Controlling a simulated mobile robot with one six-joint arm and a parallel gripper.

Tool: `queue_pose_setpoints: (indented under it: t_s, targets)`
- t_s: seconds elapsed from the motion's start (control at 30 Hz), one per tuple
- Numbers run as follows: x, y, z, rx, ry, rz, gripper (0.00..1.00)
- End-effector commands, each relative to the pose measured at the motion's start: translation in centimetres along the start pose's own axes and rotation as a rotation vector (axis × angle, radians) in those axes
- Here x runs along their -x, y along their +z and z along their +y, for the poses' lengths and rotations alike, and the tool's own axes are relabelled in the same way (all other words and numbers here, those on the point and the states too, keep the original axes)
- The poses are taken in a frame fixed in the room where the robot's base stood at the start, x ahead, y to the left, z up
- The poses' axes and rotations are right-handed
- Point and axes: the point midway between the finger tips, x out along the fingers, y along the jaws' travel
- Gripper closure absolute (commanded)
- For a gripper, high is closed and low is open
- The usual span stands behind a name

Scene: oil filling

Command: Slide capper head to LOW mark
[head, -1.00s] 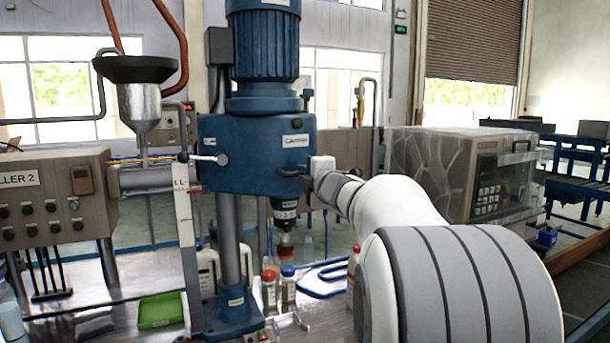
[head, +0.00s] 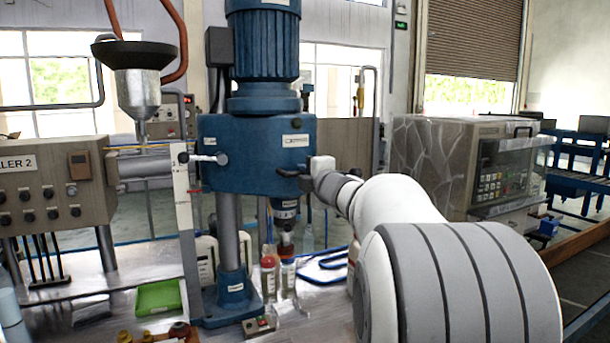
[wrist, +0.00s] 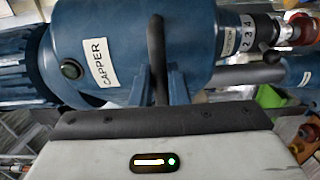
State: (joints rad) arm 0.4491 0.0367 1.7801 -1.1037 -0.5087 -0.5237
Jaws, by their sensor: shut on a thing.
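The blue capper head (head: 252,165) sits on a grey vertical column (head: 228,235), with a ribbed motor above it. Its chuck (head: 286,208) hangs above the bottles. The scale lettering is too small to read, so I cannot tell which mark the lever meets. My gripper (head: 303,175) is shut on a handle at the head's right side.
The filler panel (head: 55,185) and a steel funnel (head: 137,90) are at left. A grey machine (head: 465,165) stands behind my arm.

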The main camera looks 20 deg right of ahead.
Motion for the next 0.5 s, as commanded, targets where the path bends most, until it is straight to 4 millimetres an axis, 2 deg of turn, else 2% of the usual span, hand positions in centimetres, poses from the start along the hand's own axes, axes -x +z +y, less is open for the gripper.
queue_pose_setpoints:
  t_s: [0.03, 0.3, 0.5]
  targets:
    - [0.0, 0.0, -0.8, -0.001, -0.005, -0.001, 1.00]
    - [0.0, 0.0, -2.1, -0.001, -0.005, -0.001, 1.00]
    - [0.0, 0.0, -2.5, -0.001, -0.004, -0.001, 1.00]
